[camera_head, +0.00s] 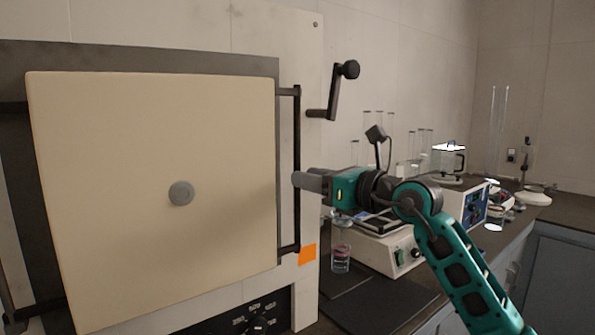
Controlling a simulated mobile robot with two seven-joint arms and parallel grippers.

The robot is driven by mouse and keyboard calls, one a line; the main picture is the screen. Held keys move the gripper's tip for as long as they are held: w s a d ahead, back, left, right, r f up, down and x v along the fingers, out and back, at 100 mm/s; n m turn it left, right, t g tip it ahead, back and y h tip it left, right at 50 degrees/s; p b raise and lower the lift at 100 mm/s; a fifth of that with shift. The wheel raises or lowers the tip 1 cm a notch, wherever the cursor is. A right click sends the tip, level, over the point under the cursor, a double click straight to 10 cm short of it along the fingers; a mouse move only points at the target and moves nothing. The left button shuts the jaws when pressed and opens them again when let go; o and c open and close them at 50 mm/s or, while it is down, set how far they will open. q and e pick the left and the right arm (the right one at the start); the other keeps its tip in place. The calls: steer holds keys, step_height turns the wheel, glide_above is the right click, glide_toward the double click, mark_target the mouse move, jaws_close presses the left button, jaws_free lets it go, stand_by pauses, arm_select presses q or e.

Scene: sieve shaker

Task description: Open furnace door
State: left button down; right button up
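The furnace door (120,180) fills the left of the view. It has a large cream panel with a round grey knob (181,193) at its middle and a dark grey border. A black vertical bar handle (297,130) runs along its right side. No open gap into the furnace shows. My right gripper (298,181) reaches in from the right, with its dark fingers pointing left and its tips at the middle of the bar handle. The fingers are seen side-on and overlap the bar, so whether they are closed around it is unclear. My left gripper is out of view.
A black crank lever (335,90) sticks out of the furnace's light housing above my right gripper. An orange square (307,254) is below the handle. Glassware, a glass beaker (341,250) and a white instrument (385,247) crowd the bench behind and below my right arm.

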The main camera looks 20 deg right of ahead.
steer(key=shift+x, duration=1.9)
steer(key=shift+c, duration=0.4)
steer(key=shift+s, duration=0.1)
jaws_close()
